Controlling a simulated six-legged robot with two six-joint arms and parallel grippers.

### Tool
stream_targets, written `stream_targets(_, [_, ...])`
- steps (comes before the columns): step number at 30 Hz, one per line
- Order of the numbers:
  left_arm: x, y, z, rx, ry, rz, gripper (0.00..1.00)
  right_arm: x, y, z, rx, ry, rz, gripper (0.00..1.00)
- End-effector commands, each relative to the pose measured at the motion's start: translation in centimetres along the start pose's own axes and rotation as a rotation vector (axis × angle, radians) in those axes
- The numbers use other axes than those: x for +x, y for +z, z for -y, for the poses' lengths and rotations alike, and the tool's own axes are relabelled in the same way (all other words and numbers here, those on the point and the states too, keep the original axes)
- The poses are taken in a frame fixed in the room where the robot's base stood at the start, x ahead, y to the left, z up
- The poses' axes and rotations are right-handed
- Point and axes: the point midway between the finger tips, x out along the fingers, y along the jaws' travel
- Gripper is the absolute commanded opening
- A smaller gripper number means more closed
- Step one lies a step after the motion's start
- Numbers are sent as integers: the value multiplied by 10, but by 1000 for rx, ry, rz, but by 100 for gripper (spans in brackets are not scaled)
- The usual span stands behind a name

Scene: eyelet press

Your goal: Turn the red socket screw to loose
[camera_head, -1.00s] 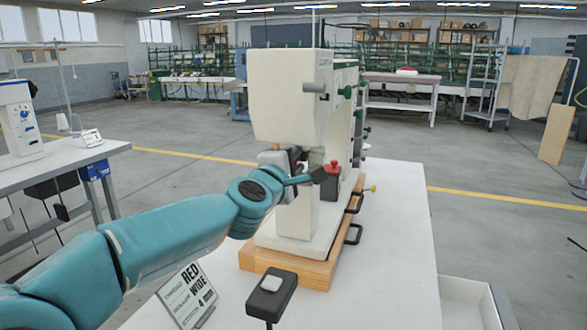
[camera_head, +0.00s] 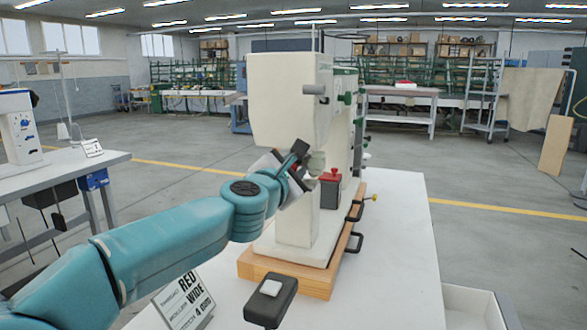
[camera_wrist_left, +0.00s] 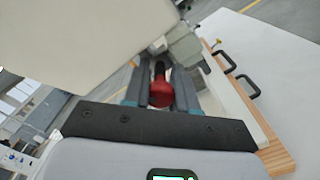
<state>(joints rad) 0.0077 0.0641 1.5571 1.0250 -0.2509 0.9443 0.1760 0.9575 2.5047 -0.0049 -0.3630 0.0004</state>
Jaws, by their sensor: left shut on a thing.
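My left gripper (camera_wrist_left: 160,84) is at the front of the cream press (camera_head: 290,100), below its head. In the left wrist view its fingers are shut on a red piece (camera_wrist_left: 161,93) with a dark end pointing away from me. I cannot tell whether this piece is the red socket screw or a tool. In the head view, the gripper (camera_head: 297,160) hides it. A dark block with a red top (camera_head: 331,175) stands just right of the gripper, apart from it. My right gripper is not in view.
The press stands on a wooden base (camera_head: 290,277) with black handles (camera_head: 354,242) on its right. The white table (camera_head: 400,270) is clear at right.

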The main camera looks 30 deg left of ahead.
Motion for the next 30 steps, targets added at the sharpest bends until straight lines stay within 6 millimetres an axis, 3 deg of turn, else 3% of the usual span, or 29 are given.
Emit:
stream_targets(13, [0,0,-1,-7,2,1,0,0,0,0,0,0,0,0])
stream_targets(14, [0,0,-1,-7,2,1,37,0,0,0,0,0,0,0])
stream_targets(15, [0,0,-1,-7,2,1,50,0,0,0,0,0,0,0])
stream_targets(16, [0,0,-1,-7,2,1,52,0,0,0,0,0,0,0])
stream_targets(30, [0,0,-2,-6,2,1,52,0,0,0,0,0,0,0])
